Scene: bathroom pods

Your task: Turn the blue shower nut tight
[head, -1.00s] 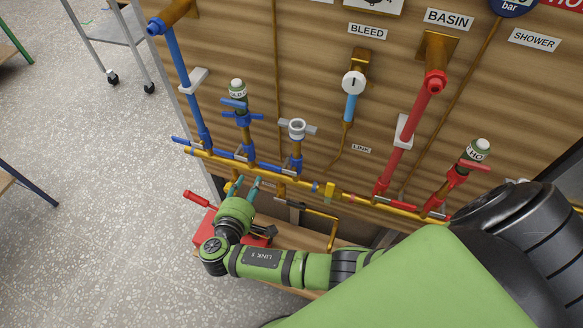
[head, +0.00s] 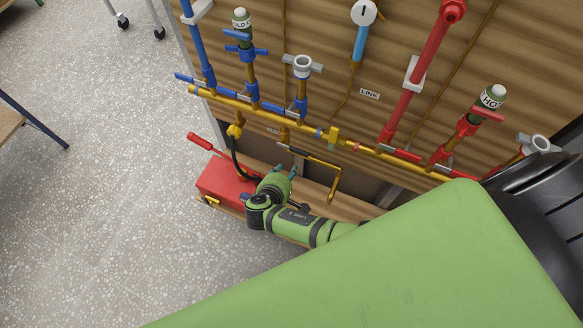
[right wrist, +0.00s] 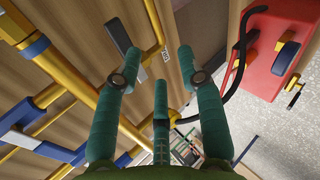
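A small blue ring-like nut (head: 318,132) sits on the yellow horizontal pipe (head: 270,112), left of a yellow fitting. A blue collar (right wrist: 35,47) on a yellow pipe shows at the left of the right wrist view. I cannot tell whether either is the shower nut. My right gripper (head: 286,171) is below the yellow pipe, in front of the low opening. In the right wrist view its teal fingers (right wrist: 160,62) are spread, with nothing between them. It is apart from the blue nut. My left gripper is not in view.
A red box (head: 222,187) with a black hose stands left of the right gripper. A thin yellow pipe (head: 325,163) with a dark lever (right wrist: 119,36) is close to the fingers. Blue and red valves line the wooden panel above.

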